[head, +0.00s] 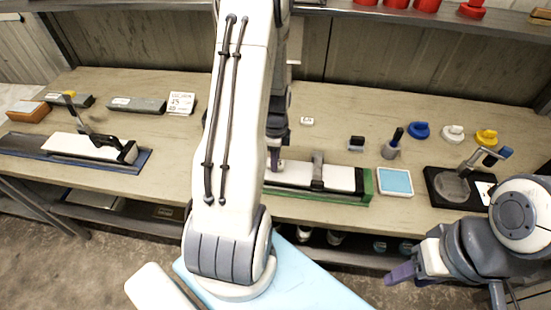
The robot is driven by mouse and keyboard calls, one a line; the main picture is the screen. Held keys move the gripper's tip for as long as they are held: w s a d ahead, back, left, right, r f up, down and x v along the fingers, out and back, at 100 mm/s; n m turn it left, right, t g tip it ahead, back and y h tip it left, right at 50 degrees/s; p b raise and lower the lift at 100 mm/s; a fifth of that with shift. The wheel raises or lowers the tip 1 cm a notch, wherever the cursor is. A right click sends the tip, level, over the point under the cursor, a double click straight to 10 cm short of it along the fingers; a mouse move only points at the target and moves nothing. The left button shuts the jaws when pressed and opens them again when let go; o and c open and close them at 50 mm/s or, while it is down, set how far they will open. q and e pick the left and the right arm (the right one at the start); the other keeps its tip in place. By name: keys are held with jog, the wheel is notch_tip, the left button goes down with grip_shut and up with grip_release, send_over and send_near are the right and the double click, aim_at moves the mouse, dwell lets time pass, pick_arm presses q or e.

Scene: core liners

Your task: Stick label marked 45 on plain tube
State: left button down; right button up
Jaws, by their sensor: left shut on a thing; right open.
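A white tube (335,178) without visible marking lies in a green-edged tray (367,187) at the middle of the bench, with a grey clamp (318,171) across it. My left gripper (275,163) is at the left part of this tube, with its purple fingertip at or just above it. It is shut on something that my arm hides. A card reading 45 (181,104) stands at the back left. A small white label (307,121) with tiny unreadable print lies behind the tube. My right gripper (403,272) is open and empty in front of the bench, at lower right.
Another white tube (78,146) lies in a blue tray (136,166) at left, with a black-handled tool over it. A light-blue pad (397,181), a dark stand (454,190) and coloured caps (419,130) occupy the right.

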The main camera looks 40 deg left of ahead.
pick_arm(q)
jog(key=shift+f+b, duration=0.45)
jog(key=shift+f, duration=0.25)
grip_release()
dwell(0.3)
jog(key=shift+r, duration=0.15)
jog(key=shift+r+p, duration=3.1)
jog(key=shift+r, duration=0.3)
